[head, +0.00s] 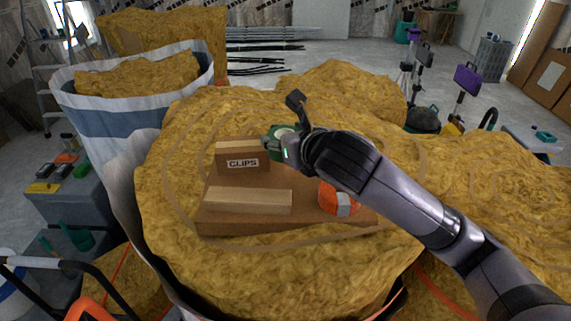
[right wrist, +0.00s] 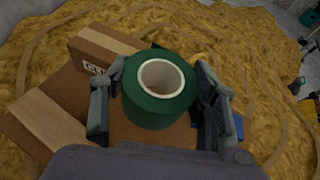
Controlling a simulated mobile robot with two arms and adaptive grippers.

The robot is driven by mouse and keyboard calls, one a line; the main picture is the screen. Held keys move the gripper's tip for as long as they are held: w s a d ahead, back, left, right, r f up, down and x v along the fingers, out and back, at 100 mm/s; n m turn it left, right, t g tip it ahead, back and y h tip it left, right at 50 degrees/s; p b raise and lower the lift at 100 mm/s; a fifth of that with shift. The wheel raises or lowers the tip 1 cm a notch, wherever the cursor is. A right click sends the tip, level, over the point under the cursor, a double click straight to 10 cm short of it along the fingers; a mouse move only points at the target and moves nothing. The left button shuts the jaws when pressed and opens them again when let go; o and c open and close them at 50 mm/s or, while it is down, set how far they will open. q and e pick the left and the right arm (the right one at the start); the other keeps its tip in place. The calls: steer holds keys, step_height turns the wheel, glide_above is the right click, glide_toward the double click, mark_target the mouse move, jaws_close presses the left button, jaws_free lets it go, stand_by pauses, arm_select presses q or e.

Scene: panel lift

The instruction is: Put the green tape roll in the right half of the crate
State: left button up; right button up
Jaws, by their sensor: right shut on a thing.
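The green tape roll (right wrist: 160,92), with a white core, is between the two fingers of my right gripper (right wrist: 162,103) in the right wrist view. The fingers are shut on its sides and its open hole faces the camera. In the head view my right gripper (head: 287,143) is above the back of a flat brown board-like surface (head: 245,228), just right of the CLIPS box. The green roll (head: 270,143) is partly hidden there by the gripper. I cannot tell whether the brown surface belongs to the crate. My left gripper is not in view.
The CLIPS box (head: 242,158), a pale wooden block (head: 248,200) and an orange and grey object (head: 340,198) stand on the brown surface. A bare strip lies between box and block. Lumpy yellow material (head: 170,210) surrounds it. A blue bit (right wrist: 232,126) shows beside the right finger.

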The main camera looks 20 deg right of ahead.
mark_target(286, 181)
step_height(286, 181, down, 3)
steer(key=shift+s+r, duration=0.1)
steer(key=shift+s, duration=0.05)
steer(key=shift+f, duration=2.2)
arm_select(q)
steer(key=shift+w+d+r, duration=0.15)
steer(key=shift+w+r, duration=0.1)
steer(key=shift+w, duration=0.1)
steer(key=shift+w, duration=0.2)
arm_select(e)
steer(key=o, duration=0.8)
steer(key=shift+f, duration=0.15)
steer(key=shift+o, duration=1.4)
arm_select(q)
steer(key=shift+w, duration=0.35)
arm_select(e)
steer(key=shift+o, duration=1)
